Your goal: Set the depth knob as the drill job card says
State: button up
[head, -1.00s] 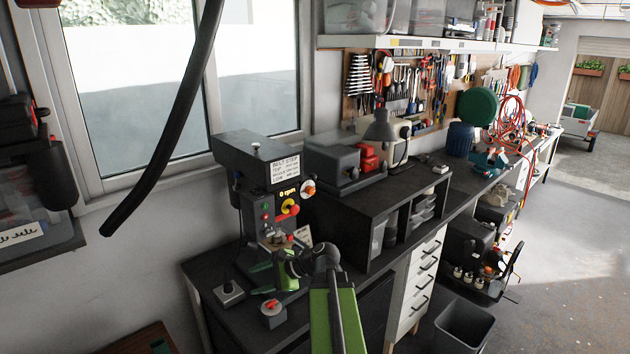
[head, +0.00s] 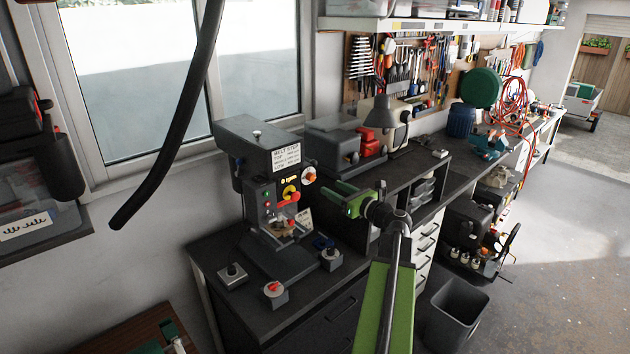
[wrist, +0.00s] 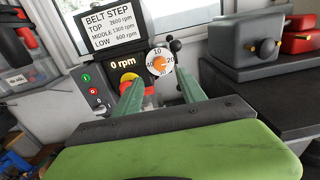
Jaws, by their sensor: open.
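The drill press (head: 252,150) stands on the dark bench. Its depth knob (head: 309,174) is a white numbered dial with an orange centre on the machine's right side. In the wrist view the dial (wrist: 160,62) shows beyond and between my fingertips, apart from them; its exact setting is too small to tell. My gripper (head: 342,199) is open and empty, raised to the right of the press. Its two green fingers also show in the wrist view (wrist: 160,84). A small pale card (head: 304,220), probably the job card, stands by the drill table; its writing is unreadable.
A belt step sign (wrist: 111,30), a 0 rpm display (wrist: 123,64) and a red-on-yellow stop button (wrist: 129,78) sit close by the knob. Small control boxes (head: 232,275) stand on the bench front. A grey machine with red boxes (head: 334,145) stands on the raised shelf at right.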

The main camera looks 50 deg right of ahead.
aim_at(313, 178)
jog(key=w, duration=0.9)
jog(key=shift+w+d, duration=0.15)
jog(key=shift+d, duration=0.15)
grip_shut()
jog(key=shift+a, duration=0.15)
